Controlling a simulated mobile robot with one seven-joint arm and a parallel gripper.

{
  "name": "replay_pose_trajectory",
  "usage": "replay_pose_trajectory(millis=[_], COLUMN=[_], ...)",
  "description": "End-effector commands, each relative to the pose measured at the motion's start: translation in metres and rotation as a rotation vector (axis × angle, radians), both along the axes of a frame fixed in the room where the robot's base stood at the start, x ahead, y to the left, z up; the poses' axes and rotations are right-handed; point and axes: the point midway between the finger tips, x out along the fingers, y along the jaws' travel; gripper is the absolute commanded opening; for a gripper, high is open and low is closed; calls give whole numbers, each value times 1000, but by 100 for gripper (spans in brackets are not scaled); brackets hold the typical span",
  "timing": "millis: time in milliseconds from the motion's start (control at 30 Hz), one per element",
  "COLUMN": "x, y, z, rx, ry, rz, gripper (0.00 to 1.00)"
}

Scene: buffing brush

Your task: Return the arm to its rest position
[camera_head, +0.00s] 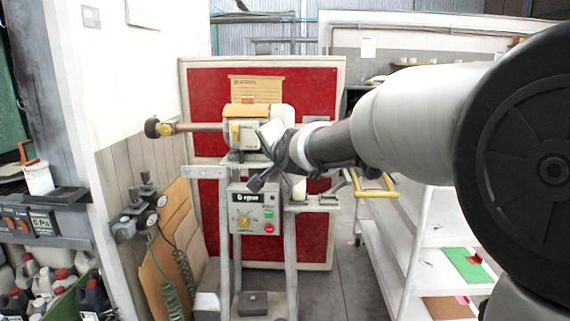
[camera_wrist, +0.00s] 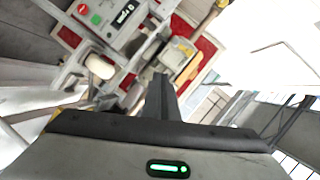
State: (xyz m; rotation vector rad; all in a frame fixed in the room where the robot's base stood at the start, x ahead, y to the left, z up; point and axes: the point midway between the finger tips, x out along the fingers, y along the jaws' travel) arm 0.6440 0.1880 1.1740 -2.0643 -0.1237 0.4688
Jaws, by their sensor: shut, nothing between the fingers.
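My arm reaches in from the right in the head view, in front of the buffing machine (camera_head: 240,130). My gripper (camera_head: 257,184) is at its end, dark, tilted downward to the left, above the control box (camera_head: 254,212). In the wrist view the gripper's dark fingers (camera_wrist: 160,80) are together and hold nothing. The machine's motor also shows behind them in the wrist view (camera_wrist: 180,55). The round brush (camera_head: 153,128) sits on the shaft at the machine's left. My gripper overlaps the machine's right side in the picture; I cannot tell the gap.
A red panel (camera_head: 310,90) stands behind the machine. A white shelf cart (camera_head: 430,265) with coloured sheets is at the right. A cardboard sheet (camera_head: 160,270) leans at the left, near bottles (camera_head: 40,280). Some grey floor (camera_head: 345,275) is clear between the stand and cart.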

Motion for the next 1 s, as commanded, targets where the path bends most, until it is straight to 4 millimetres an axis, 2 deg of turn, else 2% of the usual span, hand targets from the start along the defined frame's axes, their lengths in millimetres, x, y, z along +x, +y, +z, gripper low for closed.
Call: replay_pose_trajectory(millis=[33,200,300,500,700,733,767,800,1000], x=[-33,-140,-200,-295,-372,-381,-376,-375,-375], y=[-20,-85,-118,-162,-188,-191,-189,-189,-189], z=[-2,-40,-64,-106,-143,-144,-121,-110,-55], rx=[-127,-501,-655,-838,-941,-952,-951,-949,-947], ry=[33,198,294,449,567,581,578,578,577], rz=[22,121,184,308,430,448,445,444,443], gripper=[0,0,0,0,0,0,0,0,0])
